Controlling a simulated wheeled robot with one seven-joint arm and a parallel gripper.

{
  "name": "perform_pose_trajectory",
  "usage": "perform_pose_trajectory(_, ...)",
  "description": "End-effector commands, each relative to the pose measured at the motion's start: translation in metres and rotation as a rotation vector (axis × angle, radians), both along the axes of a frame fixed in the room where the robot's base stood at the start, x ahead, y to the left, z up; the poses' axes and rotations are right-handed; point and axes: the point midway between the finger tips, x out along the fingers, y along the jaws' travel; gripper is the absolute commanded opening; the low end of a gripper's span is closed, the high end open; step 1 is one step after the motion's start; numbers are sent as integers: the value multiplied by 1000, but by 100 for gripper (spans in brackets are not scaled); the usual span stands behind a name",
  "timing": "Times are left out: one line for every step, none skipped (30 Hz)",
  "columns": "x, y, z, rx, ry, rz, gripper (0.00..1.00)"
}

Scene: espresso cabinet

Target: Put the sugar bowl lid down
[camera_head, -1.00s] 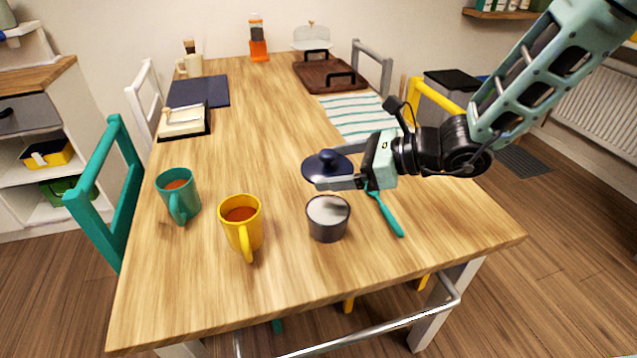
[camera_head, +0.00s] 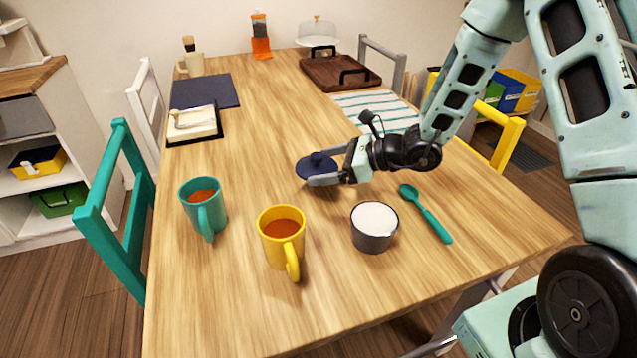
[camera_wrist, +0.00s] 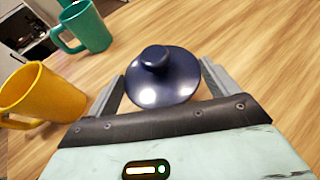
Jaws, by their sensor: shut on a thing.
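The sugar bowl lid (camera_head: 316,166) is a dark blue disc with a round knob. My gripper (camera_head: 328,172) is shut on it, beyond the sugar bowl. The lid is level, at or just above the table top; I cannot tell if it touches the wood. In the wrist view the lid (camera_wrist: 162,80) sits between the two grey fingers, knob facing up. The sugar bowl (camera_head: 373,234), dark grey, stands uncovered near the front, full of white sugar.
A yellow mug (camera_head: 281,240) and a teal mug (camera_head: 204,208) with reddish-brown drink stand to the left. A teal spoon (camera_head: 427,214) lies right of the bowl. A striped cloth (camera_head: 372,108), wooden tray (camera_head: 335,74) and butter dish (camera_head: 194,124) lie farther back. The table's middle is clear.

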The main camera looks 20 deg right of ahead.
Motion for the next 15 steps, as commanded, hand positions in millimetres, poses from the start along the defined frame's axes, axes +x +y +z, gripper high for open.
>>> perform_pose_trajectory(0,0,-5,1,1,1,64)
perform_pose_trajectory(0,0,-7,1,1,1,64)
perform_pose_trajectory(0,0,-11,1,1,1,64)
perform_pose_trajectory(0,0,-15,1,2,0,64)
perform_pose_trajectory(0,0,-19,0,2,0,64)
perform_pose_trajectory(0,0,-25,2,3,0,64)
perform_pose_trajectory(0,0,-30,2,3,0,64)
perform_pose_trajectory(0,0,-35,1,2,-1,64)
perform_pose_trajectory(0,0,-40,2,3,0,64)
perform_pose_trajectory(0,0,-43,2,3,0,64)
perform_pose_trajectory(0,0,-45,1,1,0,64)
perform_pose_trajectory(0,0,-47,0,0,0,64)
perform_pose_trajectory(0,0,-48,0,0,0,64)
perform_pose_trajectory(0,0,-48,0,-1,0,64)
perform_pose_trajectory(0,0,-48,0,-1,0,64)
